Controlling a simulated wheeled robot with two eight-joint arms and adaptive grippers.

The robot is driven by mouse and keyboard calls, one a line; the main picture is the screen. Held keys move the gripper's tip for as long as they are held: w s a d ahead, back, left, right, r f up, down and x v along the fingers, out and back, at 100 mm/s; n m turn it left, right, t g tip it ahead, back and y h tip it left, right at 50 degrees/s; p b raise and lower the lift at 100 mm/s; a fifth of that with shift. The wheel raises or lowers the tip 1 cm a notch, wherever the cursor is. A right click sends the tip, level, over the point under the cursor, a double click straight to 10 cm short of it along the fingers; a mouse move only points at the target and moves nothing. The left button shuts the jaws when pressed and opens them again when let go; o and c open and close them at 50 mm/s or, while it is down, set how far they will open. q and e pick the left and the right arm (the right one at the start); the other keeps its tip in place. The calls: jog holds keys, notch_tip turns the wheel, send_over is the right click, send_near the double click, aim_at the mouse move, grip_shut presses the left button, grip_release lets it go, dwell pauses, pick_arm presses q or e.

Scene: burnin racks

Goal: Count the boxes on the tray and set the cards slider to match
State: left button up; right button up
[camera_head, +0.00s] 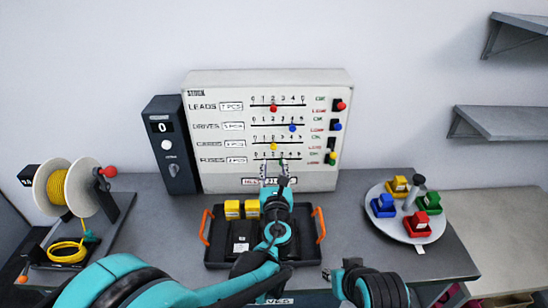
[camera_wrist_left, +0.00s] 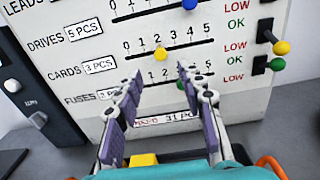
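The white stock board (camera_head: 222,172) stands at the back of the bench. Its cards slider, a yellow knob (camera_head: 273,146), sits at about 2; in the left wrist view the yellow knob (camera_wrist_left: 161,54) is just above my fingertips. The black tray (camera_head: 216,252) with orange handles holds two visible yellow boxes (camera_head: 232,209) (camera_head: 252,208) at its back left; my arm covers part of it. My left gripper (camera_head: 275,172) is open and empty before the board, its fingers (camera_wrist_left: 159,76) either side of the green fuses knob (camera_wrist_left: 181,86). My right gripper (camera_head: 342,284) is low, its fingers unclear.
Red (camera_head: 273,108) and blue (camera_head: 292,128) sliders sit above the cards row, with OK/LOW switches at right. A dark counter box (camera_head: 170,145) reads 0. A cable reel (camera_head: 65,190) stands left, a round turntable (camera_head: 405,212) with coloured blocks right.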

pick_arm(q)
jog(key=s, duration=0.2)
jog(key=shift+s, duration=0.3)
jog(key=s+a+f+n+g+y, duration=0.1)
jog(key=s+a+n+g+y, duration=0.2)
jog(key=a+n, duration=0.65)
jog(key=s+a+f+n+g+y, duration=0.1)
jog(key=s+a+f+n+g, duration=0.15)
jog(key=s+a+n, duration=0.5)
jog(key=s+a+f+n+g+h, duration=0.1)
jog(key=s+a+f+n+g, duration=0.1)
jog(key=s+n, duration=0.6)
jog(key=s+a+f+n+g+h, duration=0.2)
jog(key=s+f+n, duration=0.3)
jog(key=n, duration=0.6)
jog(key=s+a+g+b, duration=0.1)
jog(key=s, duration=0.1)
jog(key=shift+s+a, duration=0.15)
jog(key=shift+s, duration=0.2)
